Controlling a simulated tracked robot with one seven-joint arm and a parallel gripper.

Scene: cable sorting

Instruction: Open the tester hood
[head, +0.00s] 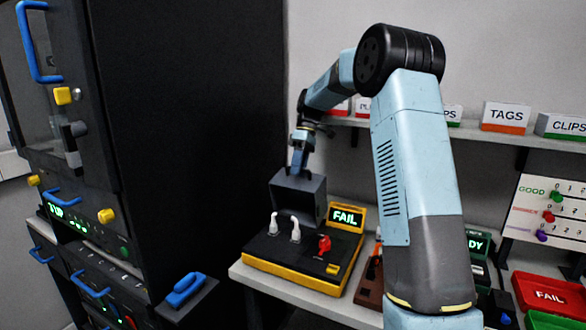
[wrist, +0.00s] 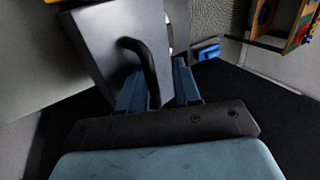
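The tester (head: 283,262) is a low black box with a yellow base on the bench. Its dark grey hood (head: 304,202) stands raised at the back left of the tester, left of the lit FAIL display (head: 346,216). White connectors and a red part show uncovered on the tester's top. My gripper (head: 299,161) is at the hood's upper edge. In the wrist view, the hood (wrist: 105,45) is a tilted grey panel with a curved black handle (wrist: 146,65). The blue fingers (wrist: 165,85) stand apart with a gap. The handle's lower end overlaps that gap; contact is unclear.
A tall black cabinet (head: 190,110) with blue handles stands close on the left. A shelf (head: 470,130) with labelled bins runs along the back wall. A red FAIL tray (head: 549,294) lies at the right. Another device sits right of the tester, partly hidden by my arm.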

